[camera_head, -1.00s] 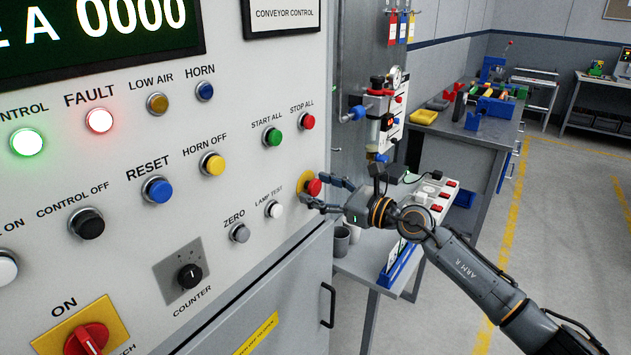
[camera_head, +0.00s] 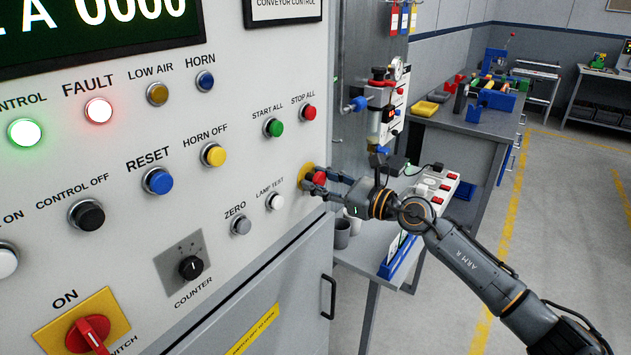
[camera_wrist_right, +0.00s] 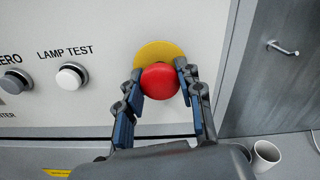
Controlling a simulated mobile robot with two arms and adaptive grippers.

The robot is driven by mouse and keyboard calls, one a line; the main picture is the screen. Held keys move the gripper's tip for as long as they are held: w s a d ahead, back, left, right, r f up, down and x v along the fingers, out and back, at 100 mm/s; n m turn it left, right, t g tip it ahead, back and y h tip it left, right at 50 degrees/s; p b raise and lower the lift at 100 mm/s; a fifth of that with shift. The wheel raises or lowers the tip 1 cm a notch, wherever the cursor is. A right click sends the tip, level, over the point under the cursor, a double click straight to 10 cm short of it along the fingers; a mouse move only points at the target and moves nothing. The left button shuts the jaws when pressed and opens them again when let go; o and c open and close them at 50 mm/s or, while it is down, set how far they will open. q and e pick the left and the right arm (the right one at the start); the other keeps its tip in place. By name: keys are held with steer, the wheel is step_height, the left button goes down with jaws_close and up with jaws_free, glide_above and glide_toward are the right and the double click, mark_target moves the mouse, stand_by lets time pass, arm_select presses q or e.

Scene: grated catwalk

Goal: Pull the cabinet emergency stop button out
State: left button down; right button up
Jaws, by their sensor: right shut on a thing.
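The emergency stop button (camera_head: 319,178) is a red mushroom head on a yellow disc, at the right edge of the grey cabinet panel (camera_head: 120,225). The red head (camera_wrist_right: 160,81) and the yellow disc (camera_wrist_right: 166,52) show clearly in the right wrist view. My right gripper (camera_head: 315,182) reaches in from the right and is shut on the red head, one finger on each side of it. In the right wrist view its fingers (camera_wrist_right: 159,88) flank the head. My left gripper is in neither view.
The white lamp test button (camera_head: 275,201) and the red stop all button (camera_head: 309,112) are near. A bench (camera_head: 360,265) with a power strip (camera_head: 436,190) and cups (camera_head: 342,233) stands right of the cabinet, below my right arm. Open floor lies further right.

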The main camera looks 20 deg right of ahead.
steer(key=shift+s+d+f, duration=0.1)
steer(key=shift+s, duration=0.05)
steer(key=o, duration=1.2)
steer(key=shift+s+d, duration=0.1)
steer(key=shift+d, duration=0.05)
steer(key=v, duration=1.2)
steer(key=shift+d, duration=0.1)
